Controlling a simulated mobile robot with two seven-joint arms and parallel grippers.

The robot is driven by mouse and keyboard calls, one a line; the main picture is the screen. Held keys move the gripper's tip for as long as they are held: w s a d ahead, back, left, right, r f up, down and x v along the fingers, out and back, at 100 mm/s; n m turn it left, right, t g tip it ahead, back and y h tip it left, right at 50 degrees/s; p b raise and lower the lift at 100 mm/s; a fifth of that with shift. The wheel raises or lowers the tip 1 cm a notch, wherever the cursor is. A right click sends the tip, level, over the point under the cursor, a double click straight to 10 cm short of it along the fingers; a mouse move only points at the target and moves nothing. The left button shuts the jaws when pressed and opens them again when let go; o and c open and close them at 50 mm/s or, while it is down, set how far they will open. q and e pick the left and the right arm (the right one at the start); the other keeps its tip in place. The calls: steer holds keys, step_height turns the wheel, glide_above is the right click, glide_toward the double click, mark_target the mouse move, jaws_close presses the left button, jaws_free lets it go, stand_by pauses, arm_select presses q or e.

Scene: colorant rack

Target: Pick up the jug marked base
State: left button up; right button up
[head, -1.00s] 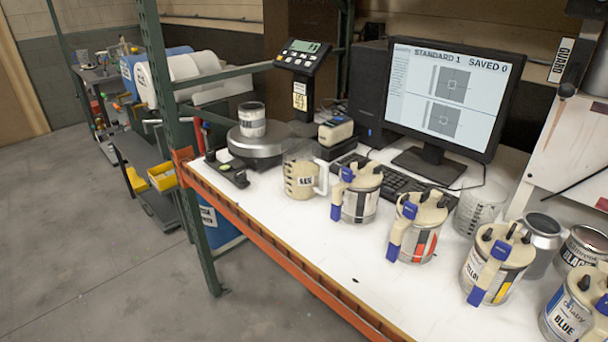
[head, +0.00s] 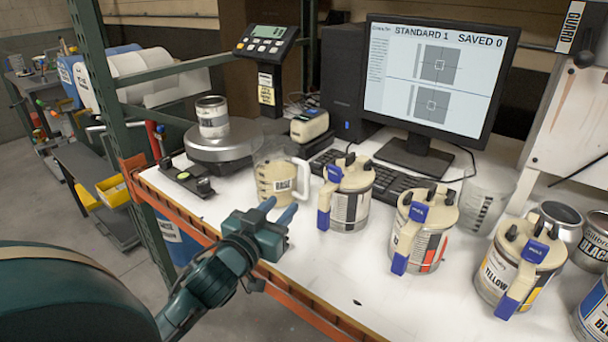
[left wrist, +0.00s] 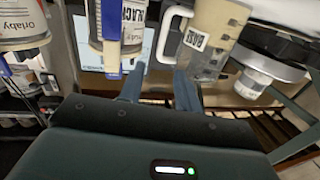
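The clear jug marked BASE (head: 274,172) stands upright on the white bench, with cream contents and a white handle on its right side. It also shows upside down in the left wrist view (left wrist: 217,35), its handle (left wrist: 164,32) ahead of my fingers. My left gripper (head: 279,208) is open and empty, in front of the jug at the bench's front edge. Its two blue fingers point toward the jug and show apart in the left wrist view (left wrist: 160,76). They appear clear of the handle. My right gripper is not in view.
A lidded can with a blue handle (head: 347,195) stands just right of the jug, with more such cans further right. A scale (head: 222,143) holding a small can (head: 212,118) is behind left. The keyboard (head: 398,185) lies behind. An orange rail (head: 195,225) edges the bench.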

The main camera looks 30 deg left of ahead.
mark_target(306, 176)
arm_select(q)
steer(key=w, duration=0.5)
steer(key=w+a+p, duration=0.1)
steer(key=w, duration=0.1)
steer(key=shift+w+r, duration=0.15)
steer(key=shift+r, duration=0.25)
steer(key=shift+w+a+f+p, duration=0.1)
steer(key=shift+w+a+p, duration=0.05)
steer(key=shift+w, duration=0.85)
steer(key=shift+w+a+f+p, duration=0.1)
steer(key=shift+w+f+p, duration=0.05)
steer(key=shift+w, duration=0.85)
steer(key=shift+w+a+f+p, duration=0.1)
steer(key=shift+w+a+p, duration=0.05)
steer(key=shift+w, duration=0.85)
steer(key=shift+c, duration=0.5)
jaws_close()
steer(key=shift+r, duration=0.15)
